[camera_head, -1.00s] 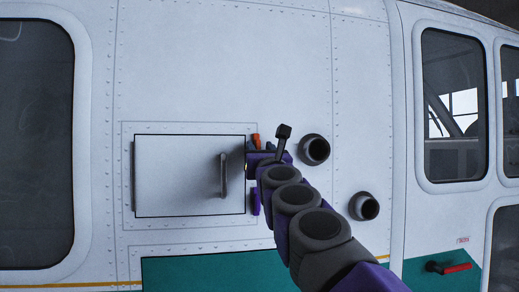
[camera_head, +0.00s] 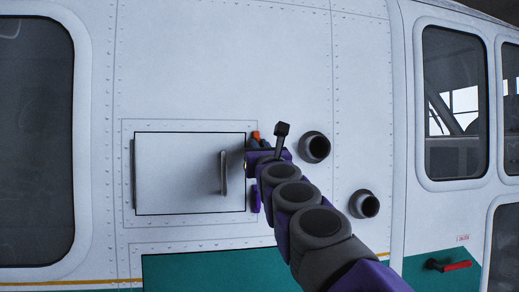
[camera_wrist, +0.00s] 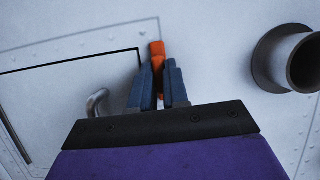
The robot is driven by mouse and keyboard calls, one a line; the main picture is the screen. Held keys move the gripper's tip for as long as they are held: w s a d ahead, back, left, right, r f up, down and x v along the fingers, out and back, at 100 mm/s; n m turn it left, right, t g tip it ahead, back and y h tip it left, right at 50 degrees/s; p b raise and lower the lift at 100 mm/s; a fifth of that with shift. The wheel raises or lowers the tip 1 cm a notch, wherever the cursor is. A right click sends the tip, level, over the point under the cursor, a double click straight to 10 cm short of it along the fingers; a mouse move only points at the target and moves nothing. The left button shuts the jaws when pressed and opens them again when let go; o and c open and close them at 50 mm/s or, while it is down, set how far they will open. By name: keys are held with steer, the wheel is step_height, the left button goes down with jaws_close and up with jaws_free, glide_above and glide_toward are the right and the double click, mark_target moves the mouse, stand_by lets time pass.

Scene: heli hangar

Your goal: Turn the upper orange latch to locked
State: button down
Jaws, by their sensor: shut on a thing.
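The upper orange latch (camera_head: 256,135) is a small orange piece at the upper right corner of the white hatch panel (camera_head: 180,172). In the wrist view the orange latch (camera_wrist: 157,50) stands roughly upright between the two blue-grey fingers. My gripper (camera_wrist: 160,75) is shut on it, with the orange end showing past the fingertips. In the head view my gripper (camera_head: 257,143) is at the hatch's right edge, and my arm hides most of the latch's lower part.
A grey handle (camera_head: 224,174) sticks out from the hatch. Two dark round pipes (camera_head: 314,147) and (camera_head: 364,205) project from the fuselage to the right of my gripper. A red handle (camera_head: 456,267) is at the lower right. The wall above the hatch is clear.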

steer(key=shift+n, duration=0.3)
steer(key=n+g+y+p, duration=0.1)
steer(key=n+g+p, duration=0.1)
steer(key=n, duration=0.5)
steer(key=n+g+y+p, duration=0.2)
steer(key=n+g, duration=0.1)
steer(key=n, duration=0.4)
steer(key=n+g+y+p, duration=0.1)
steer(key=n+g+p, duration=0.1)
steer(key=n, duration=0.5)
steer(key=shift+w+d+y+p, duration=0.1)
steer(key=shift+y+p, duration=0.3)
steer(key=shift+p, duration=0.05)
steer(key=shift+f+n+g, duration=0.2)
steer(key=shift+n+g, duration=0.1)
steer(key=c, duration=1.2)
jaws_free()
steer(key=shift+r, duration=0.15)
steer(key=shift+o, duration=0.4)
steer(key=shift+r, duration=0.1)
